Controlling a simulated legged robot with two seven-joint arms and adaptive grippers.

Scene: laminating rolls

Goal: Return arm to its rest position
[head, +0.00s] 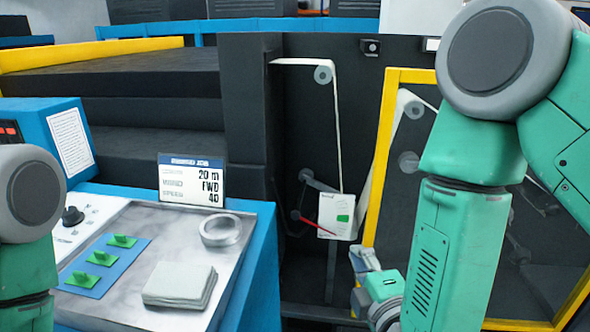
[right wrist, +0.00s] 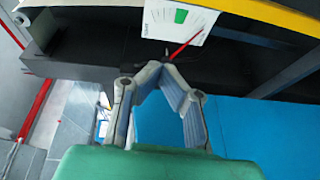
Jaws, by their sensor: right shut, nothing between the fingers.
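My right arm comes down through the right side of the head view. Its right gripper (head: 364,258) is at the lower middle, in front of the machine's dark opening. In the right wrist view the right gripper (right wrist: 164,66) has its fingertips together, with nothing between them. A white card with a green mark (head: 336,215) hangs by the web, and a thin red pointer (head: 318,228) crosses its lower part. The card also shows beyond the fingertips in the wrist view (right wrist: 180,18). Part of my left arm shows at the left edge; its gripper is out of view.
A yellow-framed door (head: 385,150) stands beside my right arm. On the left, a blue console's metal tray (head: 125,235) holds a tape ring (head: 221,231), a stack of pale pads (head: 180,286) and green clips on a blue card (head: 103,268). A display (head: 192,180) stands behind.

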